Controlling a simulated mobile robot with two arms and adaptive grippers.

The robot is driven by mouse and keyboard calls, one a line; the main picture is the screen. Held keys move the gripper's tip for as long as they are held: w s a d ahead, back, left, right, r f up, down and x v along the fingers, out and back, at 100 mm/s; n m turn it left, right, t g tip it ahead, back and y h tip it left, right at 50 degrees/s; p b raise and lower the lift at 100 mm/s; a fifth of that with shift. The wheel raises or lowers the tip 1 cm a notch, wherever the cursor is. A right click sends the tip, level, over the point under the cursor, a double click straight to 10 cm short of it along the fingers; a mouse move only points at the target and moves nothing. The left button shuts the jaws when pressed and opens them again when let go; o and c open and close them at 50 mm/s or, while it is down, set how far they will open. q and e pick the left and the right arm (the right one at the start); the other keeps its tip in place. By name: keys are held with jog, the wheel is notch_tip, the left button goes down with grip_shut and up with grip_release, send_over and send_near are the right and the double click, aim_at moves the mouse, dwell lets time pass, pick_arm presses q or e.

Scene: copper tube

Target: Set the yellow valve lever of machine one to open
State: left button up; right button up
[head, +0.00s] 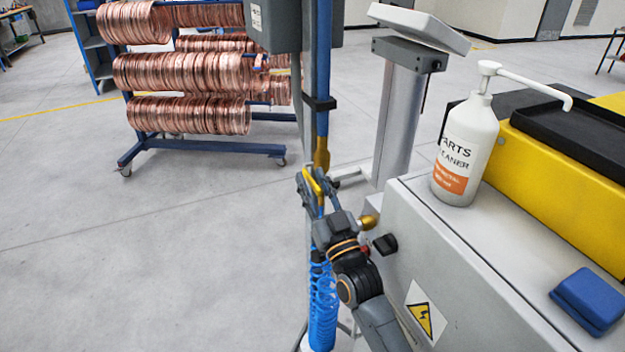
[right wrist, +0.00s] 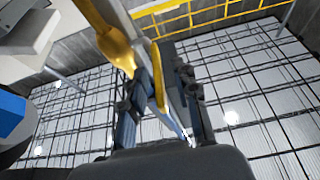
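The valve's yellow lever (head: 313,184) is at the front of the upright blue pipe, just below a yellow-brass fitting (head: 321,154). My right gripper (head: 317,180) reaches up to it from below right. In the right wrist view, the lever (right wrist: 158,76) runs as a thin strip between the two fingers, close to the left one. The fingers of my right gripper (right wrist: 165,85) stand apart with a gap beside the lever. The brass valve part (right wrist: 112,42) shows at upper left. The lever's contact with the left finger is unclear. My left gripper is out of view.
A grey cabinet (head: 450,270) stands close to my right arm, with a cleaner bottle (head: 467,150) and a blue block (head: 590,298) on top. A coiled blue hose (head: 322,295) hangs below the gripper. Behind stands a rack with copper coils (head: 185,72). Floor at left is clear.

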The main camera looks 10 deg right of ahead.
jog(key=shift+w, duration=0.2)
grip_shut()
jog(key=shift+r, duration=0.1)
